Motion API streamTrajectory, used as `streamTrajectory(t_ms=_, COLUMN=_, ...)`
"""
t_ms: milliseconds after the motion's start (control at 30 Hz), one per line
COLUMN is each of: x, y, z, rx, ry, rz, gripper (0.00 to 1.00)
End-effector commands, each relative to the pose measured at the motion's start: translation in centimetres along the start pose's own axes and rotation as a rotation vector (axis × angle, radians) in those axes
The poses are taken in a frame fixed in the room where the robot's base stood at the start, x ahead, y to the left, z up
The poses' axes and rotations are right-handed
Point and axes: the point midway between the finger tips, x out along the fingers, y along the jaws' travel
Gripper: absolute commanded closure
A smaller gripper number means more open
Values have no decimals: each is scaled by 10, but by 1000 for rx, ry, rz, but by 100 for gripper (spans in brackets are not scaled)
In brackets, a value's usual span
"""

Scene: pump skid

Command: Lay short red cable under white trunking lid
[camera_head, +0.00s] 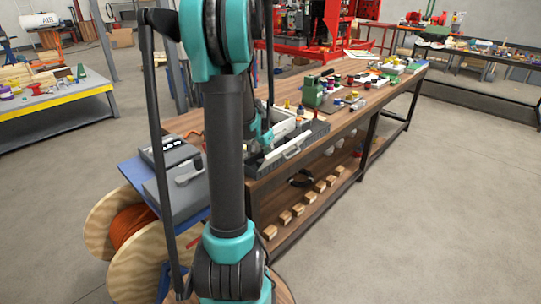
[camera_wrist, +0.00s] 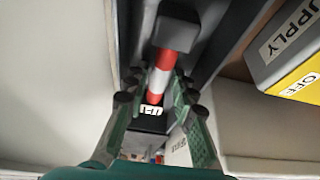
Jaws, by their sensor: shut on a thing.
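In the wrist view a short red piece with a white band (camera_wrist: 159,75) lies between my gripper's (camera_wrist: 153,90) teal fingers, which are shut on it. It looks like the short red cable. A dark block (camera_wrist: 176,29) is at its far end, and a dark part with a white label (camera_wrist: 151,110) is at its near end. In the head view my gripper (camera_head: 261,141) is low over the bench, partly hidden by my arm, beside a grey tray (camera_head: 302,141) with a white bar on it. I cannot tell which white part is the trunking lid.
A yellow and grey box (camera_wrist: 292,50) marked SUPPLY and OFF is close on the right in the wrist view. The wooden bench (camera_head: 388,98) holds a green machine (camera_head: 313,91) and several small parts. A cable reel (camera_head: 125,232) stands at lower left. The floor at right is clear.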

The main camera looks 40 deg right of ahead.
Motion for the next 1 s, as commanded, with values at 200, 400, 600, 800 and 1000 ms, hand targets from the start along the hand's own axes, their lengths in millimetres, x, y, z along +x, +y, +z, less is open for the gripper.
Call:
streamTrajectory(t_ms=200, x=0, y=0, z=0, rx=0, ry=0, rz=0, gripper=56)
streamTrajectory(t_ms=400, x=0, y=0, z=0, rx=0, ry=0, rz=0, gripper=51)
streamTrajectory(t_ms=600, x=0, y=0, z=0, rx=0, ry=0, rz=0, gripper=51)
streamTrajectory(t_ms=800, x=-5, y=0, z=-2, rx=0, ry=0, rz=0, gripper=51)
streamTrajectory(t_ms=1000, x=-29, y=0, z=-12, rx=0, ry=0, rz=0, gripper=51)
